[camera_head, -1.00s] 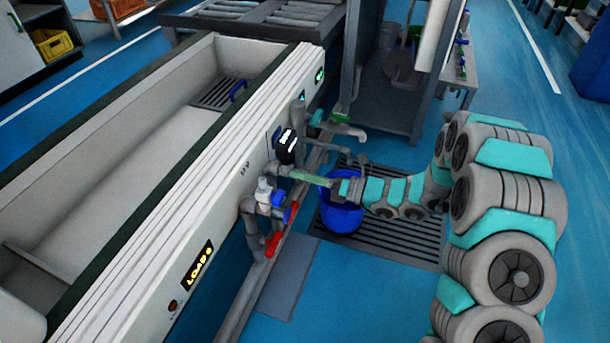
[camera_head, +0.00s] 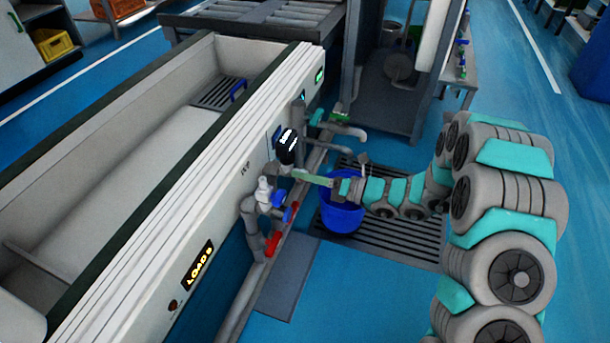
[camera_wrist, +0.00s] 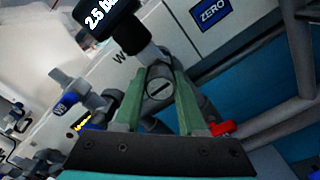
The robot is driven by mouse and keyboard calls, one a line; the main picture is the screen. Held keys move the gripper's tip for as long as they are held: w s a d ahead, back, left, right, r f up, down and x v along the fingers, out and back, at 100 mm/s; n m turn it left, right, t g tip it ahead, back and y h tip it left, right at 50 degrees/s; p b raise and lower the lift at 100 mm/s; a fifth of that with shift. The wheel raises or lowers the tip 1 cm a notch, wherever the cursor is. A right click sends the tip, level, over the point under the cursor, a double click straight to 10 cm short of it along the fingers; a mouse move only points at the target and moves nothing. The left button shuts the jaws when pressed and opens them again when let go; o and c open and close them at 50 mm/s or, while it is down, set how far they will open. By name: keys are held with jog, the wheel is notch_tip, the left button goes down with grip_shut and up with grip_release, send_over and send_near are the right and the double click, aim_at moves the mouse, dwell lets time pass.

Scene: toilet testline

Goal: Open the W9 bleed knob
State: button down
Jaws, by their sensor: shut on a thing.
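The W9 bleed knob (camera_wrist: 159,90) is a small round grey knob with a dark slot, facing me in the wrist view. It sits on the grey pipework below a black gauge (camera_wrist: 103,19) reading about 2.5. My gripper (camera_wrist: 160,80) has its two green fingers on either side of the knob, closed on it. In the head view my gripper (camera_head: 300,177) reaches in from the right to the pipework under the black gauge (camera_head: 287,148). The knob itself is hidden there by the fingers.
A white fitting with a blue handle (camera_head: 278,197) and red valve handles (camera_head: 273,243) sit left of my gripper. A blue bucket (camera_head: 342,214) stands on the floor grating below my arm. A green-handled tap (camera_head: 340,117) is behind. A blue ZERO label (camera_wrist: 211,13) is on the panel.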

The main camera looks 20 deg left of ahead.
jog(key=n+b, duration=0.1)
jog(key=n, duration=0.1)
jog(key=n+b, duration=0.2)
jog(key=shift+f+n, duration=0.2)
jog(key=shift+n, duration=0.2)
jog(key=n+b, duration=0.4)
jog(key=n, duration=0.1)
jog(key=shift+b, duration=0.4)
jog(key=n+b, duration=0.3)
jog(key=n, duration=0.1)
jog(key=shift+r+n+b, duration=0.1)
jog(key=shift+n+b, duration=1.45)
jog(key=shift+n, duration=0.45)
jog(key=shift+c, duration=2.4)
grip_release()
jog(key=shift+r, duration=0.1)
